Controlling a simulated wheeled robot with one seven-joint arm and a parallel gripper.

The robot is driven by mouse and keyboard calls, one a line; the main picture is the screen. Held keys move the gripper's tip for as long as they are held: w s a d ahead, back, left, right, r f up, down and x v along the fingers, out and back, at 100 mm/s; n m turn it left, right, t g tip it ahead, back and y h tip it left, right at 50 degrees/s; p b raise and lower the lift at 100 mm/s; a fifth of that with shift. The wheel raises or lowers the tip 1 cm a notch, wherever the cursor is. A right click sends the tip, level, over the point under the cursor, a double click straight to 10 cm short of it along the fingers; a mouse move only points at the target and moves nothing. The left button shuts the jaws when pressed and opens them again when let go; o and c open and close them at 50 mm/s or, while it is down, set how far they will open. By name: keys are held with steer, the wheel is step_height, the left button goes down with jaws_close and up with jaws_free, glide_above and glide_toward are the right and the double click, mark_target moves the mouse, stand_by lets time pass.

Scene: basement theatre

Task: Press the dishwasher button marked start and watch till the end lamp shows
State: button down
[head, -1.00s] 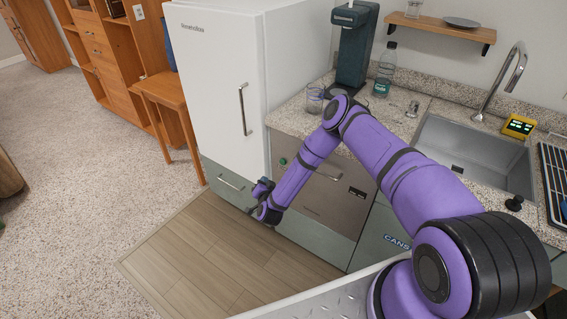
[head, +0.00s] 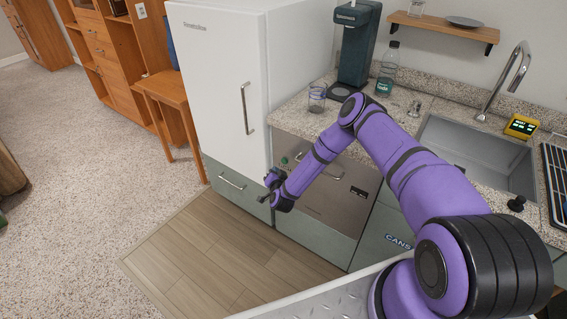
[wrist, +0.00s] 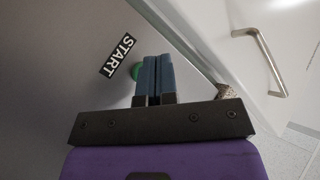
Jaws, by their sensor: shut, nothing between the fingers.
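The dishwasher (head: 318,212) is a grey-brown front under the counter, between the fridge and the CANS cabinet. Its round green button (head: 284,160) is at its upper left. The button (wrist: 136,71) also shows in the wrist view, partly behind my fingers, beside a black START label (wrist: 117,55). A small dark panel (head: 358,193) sits at the dishwasher's right; I cannot read any lamp on it. My gripper (head: 267,189) is shut and empty, in front of the dishwasher's left edge. In the wrist view my gripper (wrist: 155,58) points toward the front just right of the button; contact cannot be told.
A white fridge (head: 222,85) with a handle stands close on the left of the dishwasher. A glass (head: 317,98), a bottle (head: 386,70) and a dark dispenser (head: 355,45) stand on the counter above. The wooden floor (head: 215,250) in front is clear.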

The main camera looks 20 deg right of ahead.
steer(key=shift+w+d, duration=0.75)
steer(key=shift+d, duration=0.25)
steer(key=shift+w+d, duration=0.1)
steer(key=shift+d, duration=0.05)
stand_by(1.3)
steer(key=shift+w+d, duration=0.15)
steer(key=shift+d, duration=0.05)
steer(key=shift+w+d, duration=0.25)
steer(key=shift+d, duration=0.15)
stand_by(1.1)
steer(key=shift+a, duration=0.1)
steer(key=shift+s+a, duration=0.5)
steer(key=shift+a, duration=0.1)
steer(key=shift+a, duration=0.1)
steer(key=s+a, duration=0.1)
steer(key=a, duration=0.1)
steer(key=s+a, duration=0.2)
stand_by(0.6)
